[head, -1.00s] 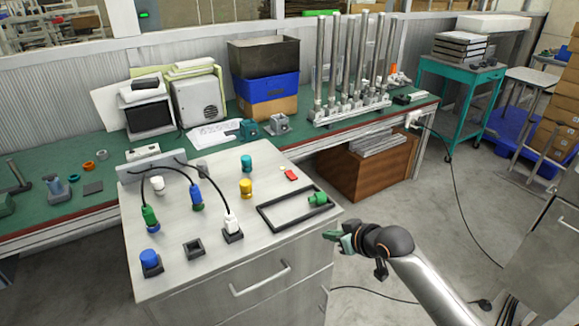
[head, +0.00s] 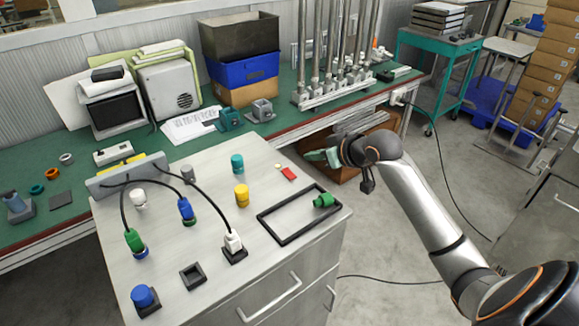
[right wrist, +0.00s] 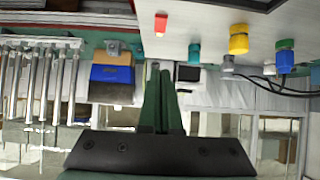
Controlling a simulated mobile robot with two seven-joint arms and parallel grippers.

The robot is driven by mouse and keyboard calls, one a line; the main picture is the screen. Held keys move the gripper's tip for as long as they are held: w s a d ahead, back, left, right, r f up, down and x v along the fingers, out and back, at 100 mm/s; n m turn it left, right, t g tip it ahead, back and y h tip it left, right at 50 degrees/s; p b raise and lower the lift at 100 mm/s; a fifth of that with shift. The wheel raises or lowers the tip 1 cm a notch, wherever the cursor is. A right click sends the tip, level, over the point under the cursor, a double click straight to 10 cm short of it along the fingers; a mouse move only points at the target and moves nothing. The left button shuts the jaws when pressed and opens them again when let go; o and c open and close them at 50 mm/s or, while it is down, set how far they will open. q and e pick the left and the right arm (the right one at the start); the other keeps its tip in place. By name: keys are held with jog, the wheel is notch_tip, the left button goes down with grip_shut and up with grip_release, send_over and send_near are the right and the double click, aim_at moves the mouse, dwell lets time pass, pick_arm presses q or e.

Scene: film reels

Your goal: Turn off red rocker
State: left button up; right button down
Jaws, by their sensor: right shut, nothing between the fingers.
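The red rocker (head: 289,174) is a small flat red piece on the top of the grey cabinet, near its back right edge; it also shows in the right wrist view (right wrist: 161,23), near the top. A small pale round piece (head: 278,166) is beside it. My right gripper (head: 308,156) is to the right of the rocker, beyond the cabinet's edge and apart from it. Its green fingers (right wrist: 161,75) are together with nothing between them. Whether the rocker is tilted on or off is too small to tell. My left gripper is not in view.
The cabinet top (head: 215,210) holds a black frame (head: 270,232) with a green connector (head: 323,200), a yellow cylinder (head: 241,195), a teal cylinder (head: 237,164) and cabled plugs. A green workbench (head: 290,110) with metal posts stands behind.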

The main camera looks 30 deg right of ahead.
send_over(291, 176)
jog(key=s, duration=0.1)
notch_tip(291, 176, down, 6)
jog(key=shift+r, duration=0.25)
jog(key=f, duration=0.1)
jog(key=w+f, duration=0.1)
jog(key=f, duration=0.1)
jog(key=shift+f+p, duration=0.1)
jog(key=shift+p, duration=0.3)
jog(key=shift+f, duration=0.55)
jog(key=shift+w+f, duration=0.1)
